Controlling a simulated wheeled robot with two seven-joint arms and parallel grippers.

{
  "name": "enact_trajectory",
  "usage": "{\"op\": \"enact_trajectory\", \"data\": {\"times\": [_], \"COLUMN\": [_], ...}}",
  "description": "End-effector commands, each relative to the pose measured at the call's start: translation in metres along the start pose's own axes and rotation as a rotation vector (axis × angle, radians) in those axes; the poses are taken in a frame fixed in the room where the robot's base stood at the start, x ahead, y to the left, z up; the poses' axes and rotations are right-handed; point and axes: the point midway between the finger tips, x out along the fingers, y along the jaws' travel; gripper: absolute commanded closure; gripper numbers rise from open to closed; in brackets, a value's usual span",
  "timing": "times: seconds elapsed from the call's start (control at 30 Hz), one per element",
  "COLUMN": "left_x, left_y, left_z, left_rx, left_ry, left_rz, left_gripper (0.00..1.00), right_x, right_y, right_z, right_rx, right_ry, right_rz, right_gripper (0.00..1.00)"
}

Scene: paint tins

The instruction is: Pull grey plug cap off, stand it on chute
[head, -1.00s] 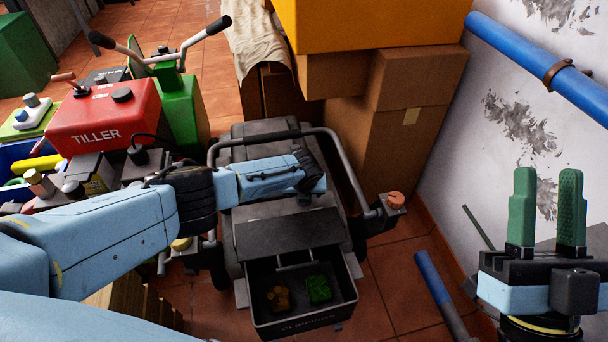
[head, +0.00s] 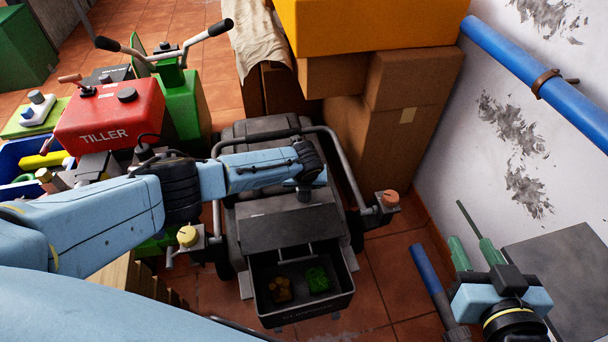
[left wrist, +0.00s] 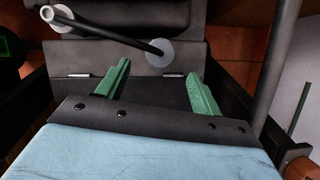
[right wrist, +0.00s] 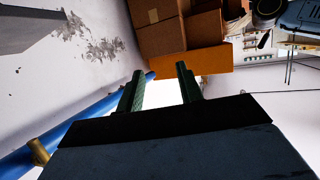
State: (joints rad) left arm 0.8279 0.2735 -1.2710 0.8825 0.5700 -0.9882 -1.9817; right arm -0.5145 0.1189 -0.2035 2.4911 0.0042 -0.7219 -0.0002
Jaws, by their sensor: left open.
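My left arm reaches over a dark grey machine (head: 258,212), and its wrist hides its fingers in the head view. In the left wrist view my left gripper (left wrist: 157,72) is open, its green fingers apart over a dark panel. Just beyond them is a black rod (left wrist: 105,31) with a light grey end and grey discs; I cannot tell whether any of this is the grey plug cap. A flat dark panel (head: 290,228), possibly the chute, slopes above an open black box (head: 305,306). My right gripper (head: 471,244) is open and empty near the wall.
The box holds a brown and a green clump. A red tiller (head: 108,116) stands left, cardboard boxes (head: 405,125) behind, a blue pipe (head: 510,65) on the wall. Knobs, yellow (head: 187,236) and orange (head: 390,198), flank the machine. Tiled floor shows right of the box.

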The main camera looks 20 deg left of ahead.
Motion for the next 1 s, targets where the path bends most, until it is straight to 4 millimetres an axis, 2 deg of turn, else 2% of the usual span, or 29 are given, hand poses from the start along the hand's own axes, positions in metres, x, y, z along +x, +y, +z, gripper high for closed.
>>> {"op": "enact_trajectory", "data": {"times": [0.27,0.6,0.8,1.0], "left_x": [-0.018,-0.039,-0.048,-0.051], "left_y": [0.0,0.001,0.001,0.0], "left_z": [0.0,0.001,0.0,0.0], "left_rx": [0.0,-0.001,-0.001,-0.002], "left_ry": [0.001,0.001,0.001,0.001], "left_rz": [0.0,0.001,0.001,0.001], "left_gripper": [0.34,0.34,0.34,0.34], "right_x": [-0.016,-0.055,-0.078,-0.089], "right_y": [0.01,0.021,0.025,0.026], "right_z": [0.048,0.1,0.119,0.127], "right_rx": [0.001,0.012,0.019,0.023], "right_ry": [-0.299,-0.656,-0.812,-0.879], "right_rz": [0.026,0.056,0.069,0.074], "right_gripper": [0.64,0.64,0.64,0.64]}}
